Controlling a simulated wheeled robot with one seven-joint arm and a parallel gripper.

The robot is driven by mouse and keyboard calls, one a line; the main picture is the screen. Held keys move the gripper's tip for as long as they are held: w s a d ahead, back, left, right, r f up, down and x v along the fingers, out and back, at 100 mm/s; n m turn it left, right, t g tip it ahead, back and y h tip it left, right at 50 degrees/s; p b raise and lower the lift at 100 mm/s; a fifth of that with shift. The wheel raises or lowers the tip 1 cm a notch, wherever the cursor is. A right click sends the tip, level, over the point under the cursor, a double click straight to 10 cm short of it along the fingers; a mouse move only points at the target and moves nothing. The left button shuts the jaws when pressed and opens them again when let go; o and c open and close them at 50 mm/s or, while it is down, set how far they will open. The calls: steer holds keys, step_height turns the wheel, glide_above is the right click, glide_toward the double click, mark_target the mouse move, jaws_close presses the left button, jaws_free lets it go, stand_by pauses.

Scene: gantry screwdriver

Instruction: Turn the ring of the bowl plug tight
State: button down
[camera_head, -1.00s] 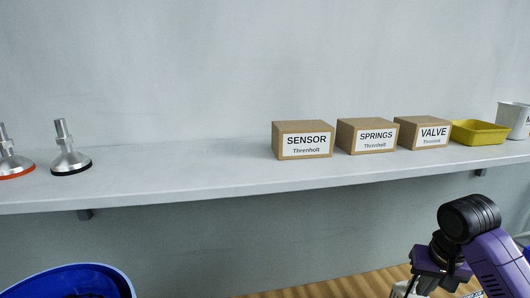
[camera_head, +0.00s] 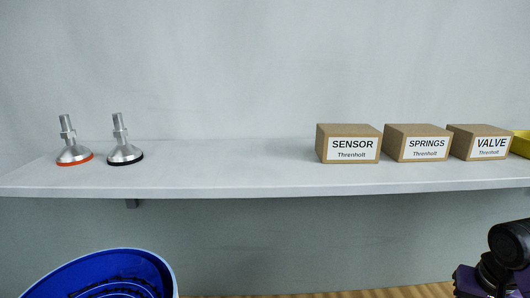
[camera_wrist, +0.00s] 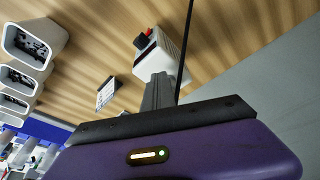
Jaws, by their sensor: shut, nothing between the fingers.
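I cannot make out the bowl plug or its ring in either view. My gripper (camera_wrist: 159,80) shows in the wrist view as short grey fingers, shut and empty, beyond a black bar and my purple gripper body. It points over a brown striped floor. In the head view only part of my arm shows at the bottom right; the fingers are out of that picture.
A grey shelf (camera_head: 230,178) holds two metal levelling feet, one orange-rimmed (camera_head: 74,153) and one black-rimmed (camera_head: 124,152). SENSOR (camera_head: 349,143), SPRINGS and VALVE boxes stand right. A blue bin (camera_head: 160,262) is below. A white box (camera_wrist: 165,55) lies beyond my fingers.

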steer(key=shift+w+a+r+p, duration=0.15)
steer(key=shift+a+p, duration=0.25)
steer(key=shift+p, duration=0.95)
steer(key=shift+w+a+p, duration=0.25)
steer(key=shift+a+p, duration=0.15)
steer(key=shift+p, duration=1.4)
steer(key=shift+s+a+p, duration=0.1)
steer(key=shift+a+p, duration=0.05)
steer(key=shift+p, duration=0.15)
steer(key=shift+s+a+p, duration=0.15)
steer(key=shift+s+p, duration=0.05)
steer(key=shift+p, duration=0.15)
steer(key=p+v, duration=0.1)
steer(key=p, duration=0.1)
steer(key=p+v, duration=0.2)
steer(key=w+p+v, duration=0.1)
steer(key=p+v, duration=0.1)
steer(key=shift+d+r+p, duration=0.3)
steer(key=shift+r+p, duration=0.05)
